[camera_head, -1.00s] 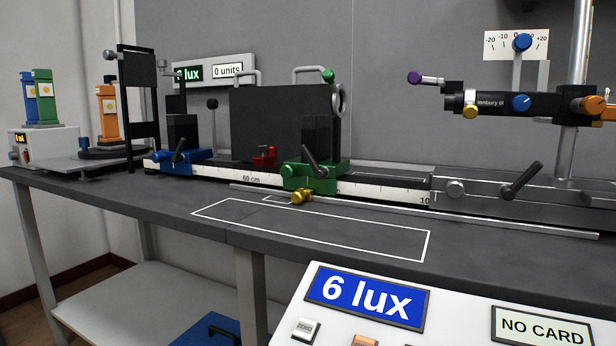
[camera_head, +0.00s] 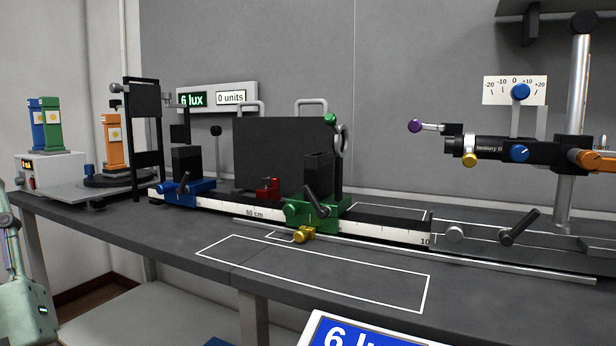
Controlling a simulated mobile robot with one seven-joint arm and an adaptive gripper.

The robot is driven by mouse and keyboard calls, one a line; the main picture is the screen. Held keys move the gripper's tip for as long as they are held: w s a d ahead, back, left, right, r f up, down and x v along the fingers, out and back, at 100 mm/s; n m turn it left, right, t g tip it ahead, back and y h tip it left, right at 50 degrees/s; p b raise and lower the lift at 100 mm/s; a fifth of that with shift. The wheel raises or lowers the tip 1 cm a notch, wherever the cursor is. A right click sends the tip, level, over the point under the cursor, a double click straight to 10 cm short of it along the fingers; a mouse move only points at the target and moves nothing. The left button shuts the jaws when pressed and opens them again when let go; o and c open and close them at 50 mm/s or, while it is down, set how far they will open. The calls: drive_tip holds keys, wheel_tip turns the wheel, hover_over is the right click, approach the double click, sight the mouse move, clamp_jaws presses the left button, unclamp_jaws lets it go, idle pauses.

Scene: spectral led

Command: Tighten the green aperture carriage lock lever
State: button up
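The green aperture carriage (camera_head: 318,212) sits on the optical rail (camera_head: 390,230) at the middle of the bench. Its black lock lever (camera_head: 317,206) is on the front face, tilted with its upper end to the left. A green round knob (camera_head: 290,211) is at the carriage's left side. Whether the lever is tight cannot be told. A pale green part of my arm shows at the lower left edge, well away from the carriage. My gripper is not in view.
A blue carriage (camera_head: 187,192) with a similar lever and a small red clamp (camera_head: 267,189) are on the rail to the left. A brass knob (camera_head: 303,235) is just in front of the green carriage. The outlined bench area (camera_head: 320,275) is clear. A black tube (camera_head: 505,150) overhangs at the right.

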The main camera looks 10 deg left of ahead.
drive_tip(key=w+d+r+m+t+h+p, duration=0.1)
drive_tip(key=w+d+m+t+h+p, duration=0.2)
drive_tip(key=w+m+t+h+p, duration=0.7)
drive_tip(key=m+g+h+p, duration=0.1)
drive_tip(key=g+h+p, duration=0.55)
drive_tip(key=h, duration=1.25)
approach(309, 196)
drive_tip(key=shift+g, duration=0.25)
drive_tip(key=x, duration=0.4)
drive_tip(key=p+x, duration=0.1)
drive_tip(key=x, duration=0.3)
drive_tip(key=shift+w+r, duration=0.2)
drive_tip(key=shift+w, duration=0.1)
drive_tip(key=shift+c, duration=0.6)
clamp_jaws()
